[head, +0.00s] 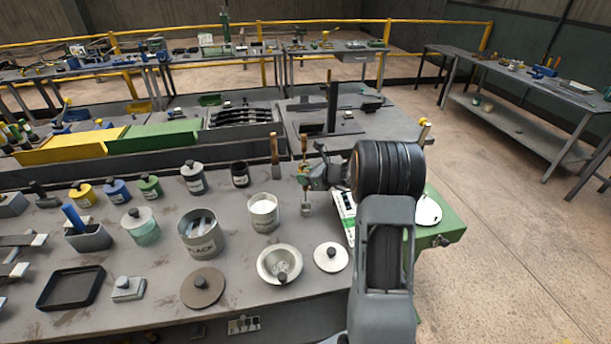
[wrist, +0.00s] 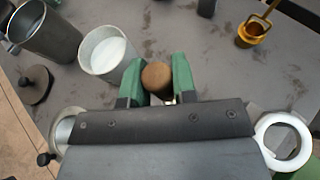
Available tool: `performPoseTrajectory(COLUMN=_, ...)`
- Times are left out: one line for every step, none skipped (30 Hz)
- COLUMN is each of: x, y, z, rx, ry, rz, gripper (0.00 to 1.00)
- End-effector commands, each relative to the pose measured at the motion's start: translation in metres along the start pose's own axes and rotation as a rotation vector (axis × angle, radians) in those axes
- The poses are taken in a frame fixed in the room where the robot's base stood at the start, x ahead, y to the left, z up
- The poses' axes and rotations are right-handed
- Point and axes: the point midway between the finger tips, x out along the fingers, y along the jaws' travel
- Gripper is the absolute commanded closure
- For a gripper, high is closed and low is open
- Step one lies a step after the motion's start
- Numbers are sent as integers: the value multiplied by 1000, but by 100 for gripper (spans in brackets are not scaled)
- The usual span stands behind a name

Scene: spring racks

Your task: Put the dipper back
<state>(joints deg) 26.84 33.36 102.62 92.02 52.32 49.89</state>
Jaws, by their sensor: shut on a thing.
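My gripper (head: 306,174) is shut on the dipper (head: 306,209), which has a brown wooden handle and a small metal cup at its lower end. The dipper hangs roughly upright above the bench, right of the open pot of white material (head: 263,213); whether its cup touches the bench I cannot tell. In the wrist view, the round handle end (wrist: 157,77) sits between my green fingers, and the dipper's lower part is hidden. The white-filled pot (wrist: 108,52) is just left of the fingers there. The open tin marked BLACK (head: 202,236) stands further left.
A white bowl (head: 280,266) and a pale lid (head: 331,257) lie in front; a brown lid (head: 203,289) lies before the black tin. Another wooden-handled tool (head: 275,152) stands behind the white pot. Small lidded jars line the back left.

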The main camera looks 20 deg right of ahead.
Motion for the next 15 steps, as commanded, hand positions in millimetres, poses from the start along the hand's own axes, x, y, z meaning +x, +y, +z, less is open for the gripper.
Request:
performPoseTrajectory(x=0, y=0, z=0, rx=0, ry=-1, rz=0, gripper=95)
performPoseTrajectory(x=0, y=0, z=0, rx=0, ry=-1, rz=0, gripper=95)
performPoseTrajectory(x=0, y=0, z=0, rx=0, ry=-1, rz=0, gripper=95)
performPoseTrajectory(x=0, y=0, z=0, rx=0, ry=-1, rz=0, gripper=95)
performPoseTrajectory(x=0, y=0, z=0, rx=0, ry=-1, rz=0, gripper=95)
performPoseTrajectory(x=0, y=0, z=0, rx=0, ry=-1, rz=0, gripper=95)
performPoseTrajectory(x=0, y=0, z=-1, rx=0, ry=-1, rz=0, gripper=95)
performPoseTrajectory(x=1, y=0, z=-2, rx=0, ry=-1, rz=0, gripper=95)
performPoseTrajectory(x=1, y=0, z=-3, rx=0, ry=-1, rz=0, gripper=95)
performPoseTrajectory(x=1, y=0, z=-3, rx=1, ry=0, rz=0, gripper=72)
performPoseTrajectory(x=1, y=0, z=-2, rx=1, ry=0, rz=0, gripper=69)
performPoseTrajectory(x=1, y=0, z=-2, rx=1, ry=0, rz=0, gripper=66)
performPoseTrajectory(x=1, y=0, z=-2, rx=1, ry=0, rz=0, gripper=63)
performPoseTrajectory(x=1, y=0, z=-2, rx=1, ry=0, rz=0, gripper=60)
performPoseTrajectory(x=1, y=0, z=-2, rx=1, ry=0, rz=0, gripper=56)
